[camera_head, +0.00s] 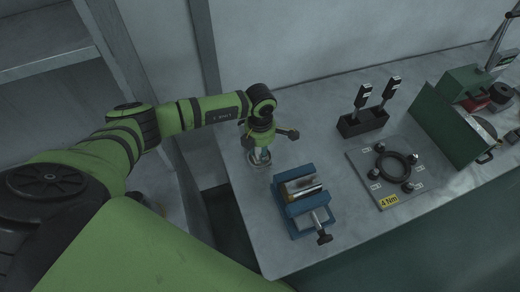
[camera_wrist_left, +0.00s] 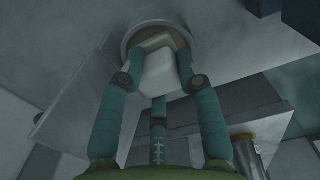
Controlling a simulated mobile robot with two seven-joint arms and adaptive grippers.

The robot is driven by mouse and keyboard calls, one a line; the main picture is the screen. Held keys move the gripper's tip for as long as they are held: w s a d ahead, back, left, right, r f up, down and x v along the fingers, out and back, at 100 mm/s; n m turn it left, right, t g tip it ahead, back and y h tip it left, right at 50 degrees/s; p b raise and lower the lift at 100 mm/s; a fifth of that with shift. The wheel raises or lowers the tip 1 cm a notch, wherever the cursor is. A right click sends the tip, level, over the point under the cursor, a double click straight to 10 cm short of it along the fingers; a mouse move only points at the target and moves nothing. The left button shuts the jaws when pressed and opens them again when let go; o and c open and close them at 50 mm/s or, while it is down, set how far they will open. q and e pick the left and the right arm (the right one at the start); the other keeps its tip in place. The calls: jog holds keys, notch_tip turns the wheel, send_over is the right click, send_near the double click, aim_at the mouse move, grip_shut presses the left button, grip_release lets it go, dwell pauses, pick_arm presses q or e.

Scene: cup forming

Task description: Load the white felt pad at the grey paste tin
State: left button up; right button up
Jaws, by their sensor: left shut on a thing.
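My left gripper (camera_head: 260,155) points down over the near left part of the bench. In the left wrist view its fingers (camera_wrist_left: 158,70) are shut on the white felt pad (camera_wrist_left: 158,75), a pale block. The grey paste tin (camera_wrist_left: 128,38) is a round, shallow tin with brownish content, right at the fingertips. The pad's far end overlaps the tin's opening; I cannot tell whether it touches the paste. In the head view the tin (camera_head: 258,163) shows only partly under the gripper, and the pad is too small to make out. My right gripper is in neither view.
A blue vise (camera_head: 303,203) holding a metal piece stands right of the gripper. Beyond are a black holder (camera_head: 362,123) with two upright tools, a grey plate (camera_head: 413,172) with a black ring, and a green case (camera_head: 450,128).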

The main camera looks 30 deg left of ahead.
aim_at(260, 150)
pick_arm(q)
jog(key=shift+s, duration=0.1)
jog(key=shift+r+p, duration=2.5)
jog(key=shift+r, duration=1)
